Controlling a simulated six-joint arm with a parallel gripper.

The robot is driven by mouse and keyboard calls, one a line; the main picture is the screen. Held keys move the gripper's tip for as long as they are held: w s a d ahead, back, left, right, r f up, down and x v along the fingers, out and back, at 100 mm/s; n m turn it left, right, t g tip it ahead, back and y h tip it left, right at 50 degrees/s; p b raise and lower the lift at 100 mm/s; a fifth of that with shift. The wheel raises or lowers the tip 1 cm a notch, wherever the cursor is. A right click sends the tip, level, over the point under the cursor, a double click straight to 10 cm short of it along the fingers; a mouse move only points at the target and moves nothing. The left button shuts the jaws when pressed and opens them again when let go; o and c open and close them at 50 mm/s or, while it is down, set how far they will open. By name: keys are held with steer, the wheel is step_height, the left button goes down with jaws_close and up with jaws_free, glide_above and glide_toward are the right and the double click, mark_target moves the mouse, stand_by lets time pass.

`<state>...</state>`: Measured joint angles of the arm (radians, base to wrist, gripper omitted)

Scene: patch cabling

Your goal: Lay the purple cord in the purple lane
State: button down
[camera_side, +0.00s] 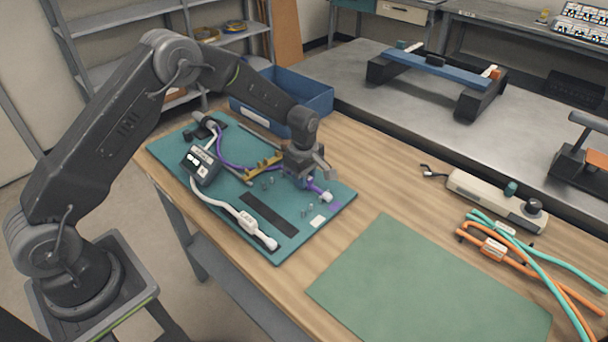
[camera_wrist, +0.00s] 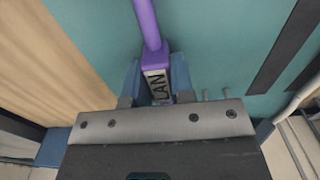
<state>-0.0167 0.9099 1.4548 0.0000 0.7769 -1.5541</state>
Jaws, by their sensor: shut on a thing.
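The purple cord (camera_side: 232,164) runs from near the small grey device (camera_side: 201,164) across the teal board (camera_side: 225,215), past a yellow bracket (camera_side: 263,165), to my gripper (camera_side: 308,180). My gripper is low over the board's right part and is shut on the cord's labelled purple section. In the wrist view, the purple cord (camera_wrist: 147,22) leads into a purple piece with a "LAN" label (camera_wrist: 157,86), held between the blue fingers (camera_wrist: 156,84). A pale end (camera_side: 327,197) shows just beyond the gripper. I cannot make out a purple lane for certain; a small purple patch (camera_side: 335,207) lies near the board's right edge.
Small pegs (camera_side: 269,182) stand near the bracket. A white cord (camera_side: 225,205) with a labelled block lies along the board's front, beside a dark strip (camera_side: 268,213). A blue bin (camera_side: 300,90) stands behind. A green mat (camera_side: 420,290) lies clear at right, near orange and teal cables (camera_side: 510,250).

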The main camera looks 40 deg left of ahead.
steer(key=shift+f, duration=0.2)
steer(key=c, duration=0.9)
jaws_free()
step_height(320, 180, up, 14)
stand_by(0.3)
